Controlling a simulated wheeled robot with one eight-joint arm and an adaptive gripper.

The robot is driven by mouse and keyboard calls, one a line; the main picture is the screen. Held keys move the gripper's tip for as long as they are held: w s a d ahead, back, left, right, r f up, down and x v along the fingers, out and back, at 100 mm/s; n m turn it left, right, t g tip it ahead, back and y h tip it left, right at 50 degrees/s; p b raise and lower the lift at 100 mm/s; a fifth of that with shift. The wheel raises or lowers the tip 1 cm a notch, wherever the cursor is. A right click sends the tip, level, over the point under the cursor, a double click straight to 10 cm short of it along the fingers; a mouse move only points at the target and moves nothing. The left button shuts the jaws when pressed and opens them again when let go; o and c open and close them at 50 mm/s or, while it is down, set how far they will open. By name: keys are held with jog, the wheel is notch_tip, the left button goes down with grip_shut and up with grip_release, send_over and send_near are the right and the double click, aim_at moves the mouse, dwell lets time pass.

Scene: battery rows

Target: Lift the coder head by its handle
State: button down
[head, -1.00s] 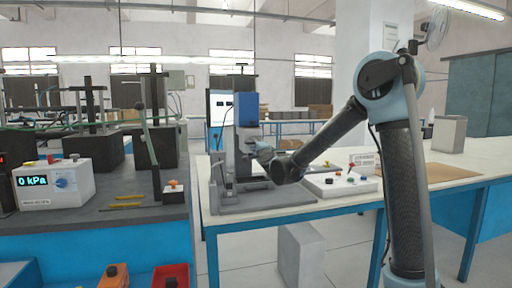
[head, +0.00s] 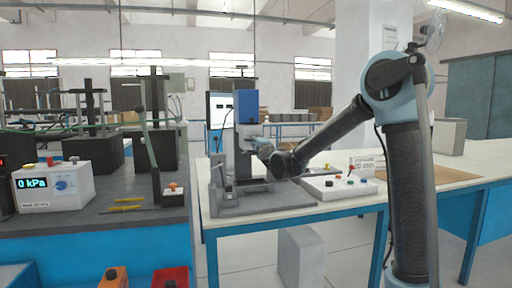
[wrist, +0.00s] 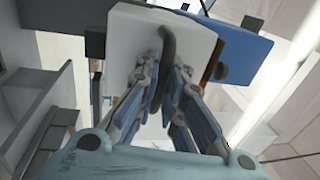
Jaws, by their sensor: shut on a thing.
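The coder head shows in the wrist view as a pale grey block (wrist: 155,32) with a dark curved handle (wrist: 168,48) on its face. My gripper (wrist: 165,85) is shut on this handle, with a finger on either side of it. In the head view my gripper (head: 257,144) reaches from the right to the front of the grey coder machine (head: 243,142), below its blue upper box (head: 246,107). The head's underside and its gap to the machine base are too small or hidden to judge.
The machine's grey base (head: 238,204) stands on the pale bench (head: 300,206). A white control box (head: 338,188) with coloured buttons is to its right. A dark bench at left holds a gauge box (head: 58,186) reading 0 kPa. The floor gap lies between the benches.

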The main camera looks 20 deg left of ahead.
jog(key=c, duration=1.7)
grip_release()
jog(key=v, duration=1.2)
jog(key=shift+f, duration=0.1)
